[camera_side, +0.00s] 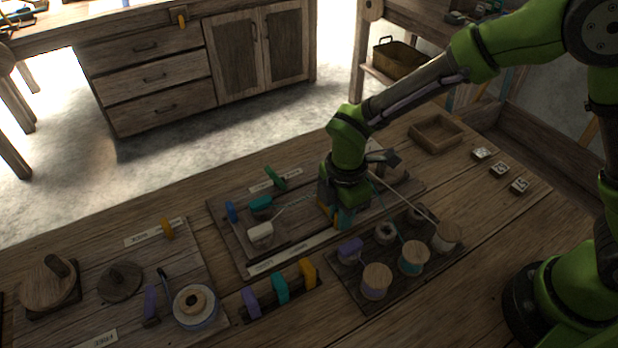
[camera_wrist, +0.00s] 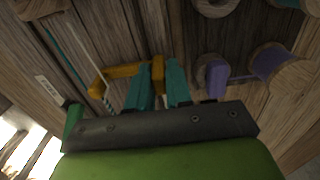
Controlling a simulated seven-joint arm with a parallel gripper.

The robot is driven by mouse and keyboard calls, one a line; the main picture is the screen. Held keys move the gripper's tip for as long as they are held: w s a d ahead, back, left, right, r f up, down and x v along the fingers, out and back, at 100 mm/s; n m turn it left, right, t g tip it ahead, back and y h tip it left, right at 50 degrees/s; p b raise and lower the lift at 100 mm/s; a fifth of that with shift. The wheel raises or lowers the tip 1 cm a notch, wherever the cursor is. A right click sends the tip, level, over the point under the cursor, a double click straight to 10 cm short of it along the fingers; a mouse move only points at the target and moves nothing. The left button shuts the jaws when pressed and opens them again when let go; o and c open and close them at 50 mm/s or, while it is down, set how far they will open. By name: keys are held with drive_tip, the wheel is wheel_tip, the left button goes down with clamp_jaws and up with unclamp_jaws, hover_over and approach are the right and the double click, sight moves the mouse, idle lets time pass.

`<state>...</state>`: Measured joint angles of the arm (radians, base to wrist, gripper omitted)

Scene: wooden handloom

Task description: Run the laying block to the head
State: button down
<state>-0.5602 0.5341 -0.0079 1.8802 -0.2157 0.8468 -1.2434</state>
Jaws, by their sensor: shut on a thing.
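My gripper (camera_side: 340,222) is low over the middle of the wooden board (camera_side: 290,245). In the wrist view its teal fingers (camera_wrist: 160,88) are shut on an orange piece (camera_wrist: 116,74), apparently the laying block, with one end reaching left. Most of the held part is hidden. A short twisted cord (camera_wrist: 108,103) shows beside it, with a pale strand (camera_wrist: 84,45) leading away. In the side view, strands run from near my gripper to a cream block (camera_side: 261,234) and a teal block (camera_side: 261,203). I cannot tell for sure which part is the head; a dark-handled part (camera_side: 386,160) stands behind my gripper.
Several spools (camera_side: 376,280) stand on a board at front right, with cream and teal strands rising behind my gripper. A slot holds purple, teal and orange pieces (camera_side: 308,272). A green piece (camera_side: 275,178) and blue piece (camera_side: 231,212) stand nearby. An empty tray (camera_side: 436,132) is at back right.

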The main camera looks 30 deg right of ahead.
drive_tip(key=d, duration=0.7)
drive_tip(key=shift+d, duration=0.3)
drive_tip(key=c, duration=1.2)
unclamp_jaws()
drive_tip(key=shift+o, duration=0.4)
drive_tip(key=shift+r, duration=0.1)
drive_tip(key=shift+a+r, duration=0.1)
drive_tip(key=shift+r, duration=0.2)
wheel_tip(320, 180, up, 16)
